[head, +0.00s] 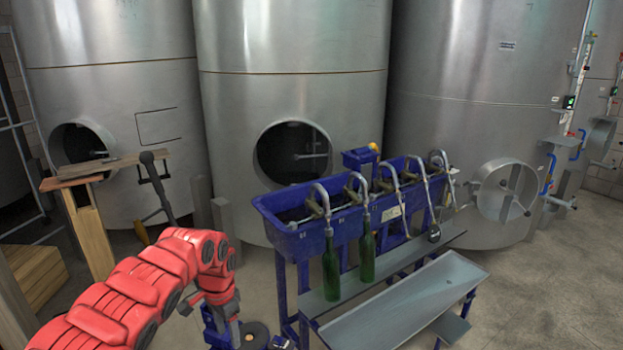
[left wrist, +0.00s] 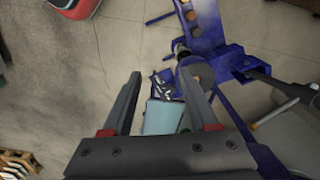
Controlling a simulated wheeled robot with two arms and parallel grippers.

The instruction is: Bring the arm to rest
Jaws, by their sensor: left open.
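My left arm, with red covers, comes into the head view from the lower left and bends down beside the blue bottle filler (head: 285,240). In the left wrist view my left gripper (left wrist: 160,74) is open, its two dark fingers spread apart. Nothing is held between them; a pale teal-and-blue thing shows beyond and below, too unclear to name. In the head view the gripper end is low and hard to make out. My right gripper shows in neither view.
Two green bottles (head: 331,268) (head: 367,256) hang under the filler's spouts. A grey metal tray (head: 405,305) slopes in front. Large steel tanks (head: 290,90) stand behind. A wooden stand (head: 92,230) is at left. Floor at right is clear.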

